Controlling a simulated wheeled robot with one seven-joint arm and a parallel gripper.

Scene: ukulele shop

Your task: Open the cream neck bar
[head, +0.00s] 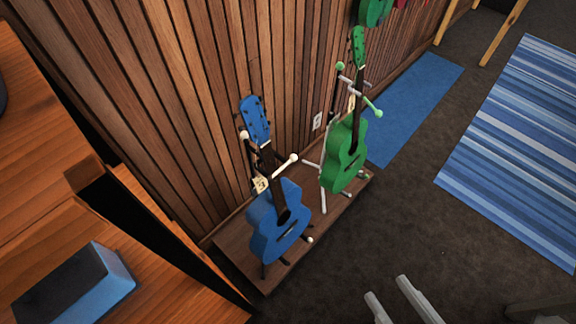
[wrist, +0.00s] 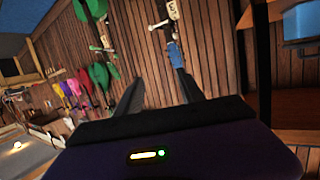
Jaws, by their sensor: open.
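The cream neck bar (head: 284,167) is a thin bar with a round cream end, at the neck of the blue ukulele (head: 278,228). It appears to cross in front of the neck, beside a small cream tag (head: 261,184). In the wrist view, the neck bar (wrist: 160,24) shows near the top with its tag (wrist: 172,9), beyond my fingertips. The blue headstock (wrist: 174,53) lies below it. My gripper (wrist: 160,86) is open and empty, with a gap to the bar. In the head view its pale fingers (head: 398,292) enter at the bottom edge, right of the stand.
A green ukulele (head: 344,157) stands behind on the same low wooden platform (head: 238,262), with its own green-ended bar (head: 372,106). A slatted wall (head: 200,110) rises behind. Wooden shelving with a blue box (head: 108,276) is at left.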

